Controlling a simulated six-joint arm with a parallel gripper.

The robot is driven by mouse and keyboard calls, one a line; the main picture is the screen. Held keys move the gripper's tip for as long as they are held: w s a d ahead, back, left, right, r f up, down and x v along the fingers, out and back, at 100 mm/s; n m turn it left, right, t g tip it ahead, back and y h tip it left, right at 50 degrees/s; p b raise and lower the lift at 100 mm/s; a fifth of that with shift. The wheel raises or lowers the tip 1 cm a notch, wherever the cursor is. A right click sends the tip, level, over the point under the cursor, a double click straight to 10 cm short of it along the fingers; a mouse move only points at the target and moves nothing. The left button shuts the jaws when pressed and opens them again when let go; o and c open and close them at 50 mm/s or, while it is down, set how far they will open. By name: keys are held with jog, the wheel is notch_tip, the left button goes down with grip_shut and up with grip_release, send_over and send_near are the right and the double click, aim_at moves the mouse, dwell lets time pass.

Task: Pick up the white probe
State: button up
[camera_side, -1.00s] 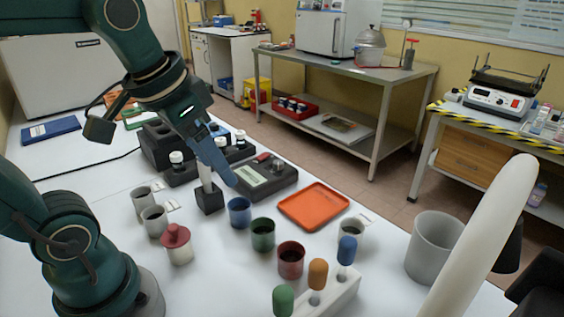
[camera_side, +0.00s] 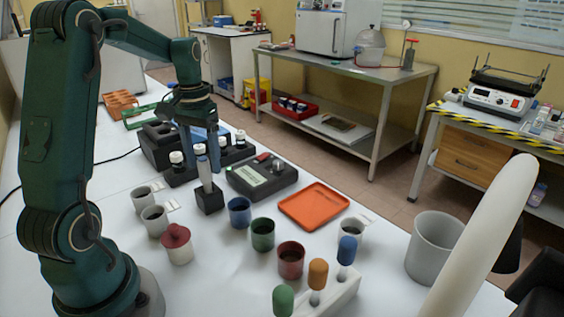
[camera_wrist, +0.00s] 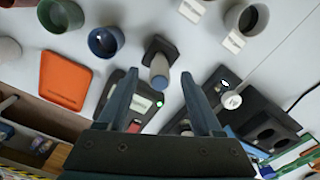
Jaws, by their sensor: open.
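The white probe (camera_side: 204,175) stands upright in a small black block (camera_side: 209,199); its upper end is blue-grey. In the wrist view the probe (camera_wrist: 159,78) shows end-on with its block (camera_wrist: 160,48), lined up between my fingertips. My gripper (camera_side: 201,152) points down with its blue fingers apart and empty, close by the probe's upper end in the side view. The wrist view shows the open gripper (camera_wrist: 159,76) too. I cannot tell whether the fingers are level with the probe's top or still above it.
A black meter (camera_side: 262,177) and white-capped vials in black racks stand close behind the probe. A blue cup (camera_side: 239,212), green cup (camera_side: 262,234) and red cup (camera_side: 291,260) are to its right. An orange tray (camera_side: 313,205) lies farther right. Grey cups (camera_side: 154,220) stand left.

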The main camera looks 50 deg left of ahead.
aim_at(207, 183)
jog(key=shift+f, duration=1.2)
grip_shut()
